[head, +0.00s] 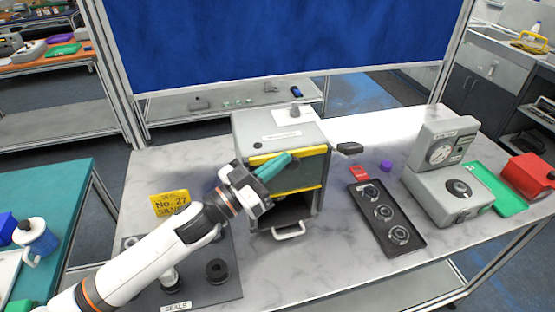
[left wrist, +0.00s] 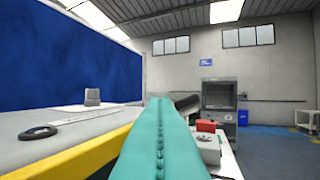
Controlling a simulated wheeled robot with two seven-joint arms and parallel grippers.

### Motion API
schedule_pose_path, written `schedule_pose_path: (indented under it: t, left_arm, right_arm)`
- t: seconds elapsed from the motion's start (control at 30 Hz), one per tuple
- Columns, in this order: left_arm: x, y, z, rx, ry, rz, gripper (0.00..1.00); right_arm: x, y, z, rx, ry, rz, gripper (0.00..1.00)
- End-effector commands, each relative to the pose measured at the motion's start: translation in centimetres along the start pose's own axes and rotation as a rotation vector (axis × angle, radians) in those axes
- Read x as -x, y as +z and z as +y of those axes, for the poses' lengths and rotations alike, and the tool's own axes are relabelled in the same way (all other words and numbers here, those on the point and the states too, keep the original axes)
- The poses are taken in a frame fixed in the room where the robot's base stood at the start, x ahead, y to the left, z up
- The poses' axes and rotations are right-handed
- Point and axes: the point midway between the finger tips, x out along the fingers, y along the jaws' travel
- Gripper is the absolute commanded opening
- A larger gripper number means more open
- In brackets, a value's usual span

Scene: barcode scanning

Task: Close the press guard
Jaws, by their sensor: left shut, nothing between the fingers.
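The press (head: 280,131) is a grey box on the marble-look table, with its front facing me. Its guard (head: 302,176) is a dark see-through panel with yellow bars along its top and bottom. The panel covers the upper part of the front, and a dark opening shows below it. My left gripper (head: 276,166) is shut and empty, its teal fingers at the upper yellow bar; I cannot tell whether they touch it. In the left wrist view the closed fingers (left wrist: 160,140) lie beside the press top (left wrist: 50,125) and its yellow edge. My right gripper is not in view.
A light handle (head: 288,231) sticks out at the press's lower front, and a dark lever knob (head: 348,148) at its right. A black tray (head: 386,215) with round parts and a gauge unit (head: 447,170) stand right.

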Motion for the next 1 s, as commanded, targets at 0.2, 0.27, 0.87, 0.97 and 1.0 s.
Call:
schedule_pose_path:
  t: [0.2,0.27,0.87,0.97,1.0]
  left_arm:
    - [0.0,-0.1,0.0,0.0,0.0,-0.001,0.0]
    - [0.0,-0.1,0.0,0.0,0.0,-0.001,0.0]
    - [2.8,-11.1,0.0,0.002,0.002,0.001,0.0]
    - [3.0,-11.8,0.0,0.002,0.001,0.0,0.0]
    - [3.0,-11.9,0.0,0.001,0.001,0.0,0.0]
  right_arm:
    - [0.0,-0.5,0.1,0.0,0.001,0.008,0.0]
    - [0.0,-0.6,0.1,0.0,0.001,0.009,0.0]
    - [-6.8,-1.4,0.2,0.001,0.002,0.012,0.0]
    - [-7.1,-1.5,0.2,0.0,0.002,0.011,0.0]
    - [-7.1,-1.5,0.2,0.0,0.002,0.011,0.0]
